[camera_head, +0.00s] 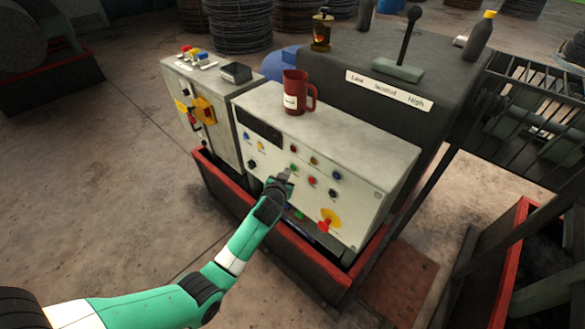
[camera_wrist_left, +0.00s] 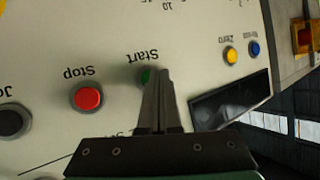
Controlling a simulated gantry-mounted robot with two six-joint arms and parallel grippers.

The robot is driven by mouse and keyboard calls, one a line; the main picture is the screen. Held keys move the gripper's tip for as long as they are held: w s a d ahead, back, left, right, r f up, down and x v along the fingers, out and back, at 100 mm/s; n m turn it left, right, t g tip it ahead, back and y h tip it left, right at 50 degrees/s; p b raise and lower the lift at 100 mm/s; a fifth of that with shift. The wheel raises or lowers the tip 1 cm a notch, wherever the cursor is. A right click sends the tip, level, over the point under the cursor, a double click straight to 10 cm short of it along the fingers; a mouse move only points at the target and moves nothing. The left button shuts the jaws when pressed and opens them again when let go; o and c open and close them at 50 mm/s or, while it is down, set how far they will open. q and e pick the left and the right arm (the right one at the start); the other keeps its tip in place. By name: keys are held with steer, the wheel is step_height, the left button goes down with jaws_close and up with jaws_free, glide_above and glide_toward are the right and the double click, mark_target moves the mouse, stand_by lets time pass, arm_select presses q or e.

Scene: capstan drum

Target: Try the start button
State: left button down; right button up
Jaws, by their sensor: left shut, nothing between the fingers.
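The control panel (camera_head: 350,202) is the pale sloped front of a cabinet, with rows of coloured buttons. The start button (camera_wrist_left: 146,76) is green, under the label Start; in the left wrist view, where the lettering is upside down, my fingers cover much of it. It also shows in the head view (camera_head: 292,167), just beside the fingertips. My left gripper (camera_head: 285,174) is shut and empty, pointing at the panel; its fingertips also show in the left wrist view (camera_wrist_left: 160,74). I cannot tell whether they touch the button. My right gripper is not in view.
A red stop button (camera_wrist_left: 88,97) and a black button (camera_wrist_left: 13,121) neighbour the start button. A dark display (camera_head: 259,132) is at the panel's upper left. A red mug (camera_head: 295,95) stands on the cabinet top. A red-rimmed tray (camera_head: 295,259) surrounds the base.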

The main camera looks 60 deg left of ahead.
arm_select(q)
steer(key=shift+s+d, duration=0.15)
steer(key=shift+s, duration=0.3)
steer(key=shift+s+r+p, duration=0.1)
steer(key=shift+p, duration=0.2)
steer(key=shift+s+d+p, duration=0.25)
steer(key=shift+s+p, duration=0.25)
steer(key=shift+s, duration=0.25)
steer(key=shift+s+d+p, duration=0.25)
steer(key=shift+s+p, duration=0.25)
steer(key=shift+s, duration=0.3)
steer(key=shift+s+d+p, duration=0.25)
steer(key=shift+s+p, duration=0.25)
steer(key=shift+s, duration=0.25)
